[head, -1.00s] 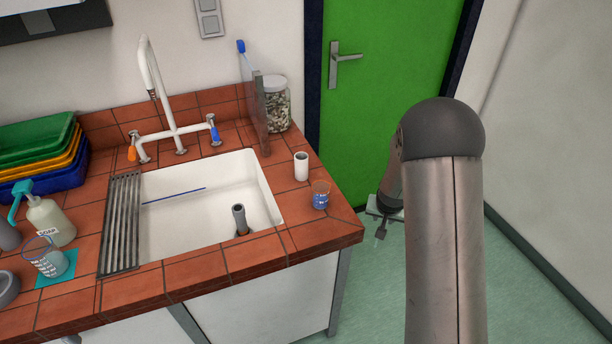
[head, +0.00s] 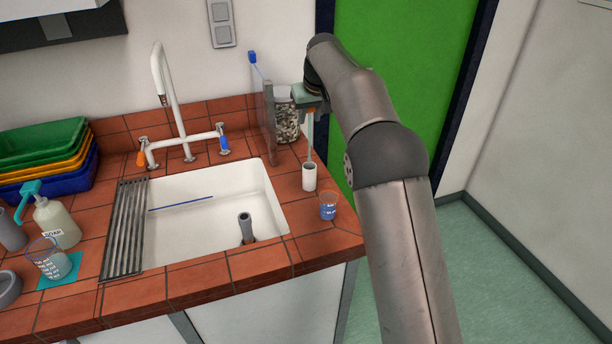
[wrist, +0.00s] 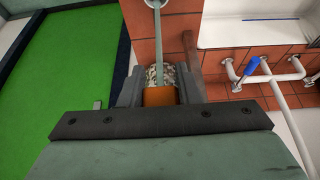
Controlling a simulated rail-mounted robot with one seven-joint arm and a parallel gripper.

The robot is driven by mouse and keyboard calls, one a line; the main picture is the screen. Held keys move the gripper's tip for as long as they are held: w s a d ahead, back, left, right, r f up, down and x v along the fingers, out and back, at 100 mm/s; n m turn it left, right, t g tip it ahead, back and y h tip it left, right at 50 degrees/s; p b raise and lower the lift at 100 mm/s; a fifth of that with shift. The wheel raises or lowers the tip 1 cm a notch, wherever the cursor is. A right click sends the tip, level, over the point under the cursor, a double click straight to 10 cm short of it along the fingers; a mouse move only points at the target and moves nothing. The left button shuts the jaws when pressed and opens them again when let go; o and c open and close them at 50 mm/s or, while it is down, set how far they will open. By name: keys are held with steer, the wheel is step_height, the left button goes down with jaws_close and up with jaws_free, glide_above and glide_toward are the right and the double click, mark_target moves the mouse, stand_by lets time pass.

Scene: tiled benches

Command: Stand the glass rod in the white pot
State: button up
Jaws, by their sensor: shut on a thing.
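My gripper (head: 311,104) is shut on the upper part of the glass rod (head: 310,138), a thin pale green rod held about upright. The white pot (head: 309,178), a small cylinder, stands on the tiles right of the sink, directly below the gripper. The rod's lower end meets the pot's mouth; how deep it sits is hidden. In the wrist view the rod (wrist: 157,35) runs from between the fingers (wrist: 161,88) to the pot's rim (wrist: 146,3) at the top edge. An orange piece (wrist: 160,97) shows between the fingers.
The sink (head: 205,228) holds a blue rod (head: 180,203) and a grey standpipe (head: 246,227).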

steer(key=p, duration=0.1)
glide_above(310, 160)
step_height(310, 160, down, 9)
steer(key=shift+f, duration=0.15)
steer(key=shift+f, duration=0.15)
steer(key=o, duration=1.1)
steer(key=b+v, duration=0.2)
steer(key=v, duration=1)
steer(key=shift+s+d, duration=0.1)
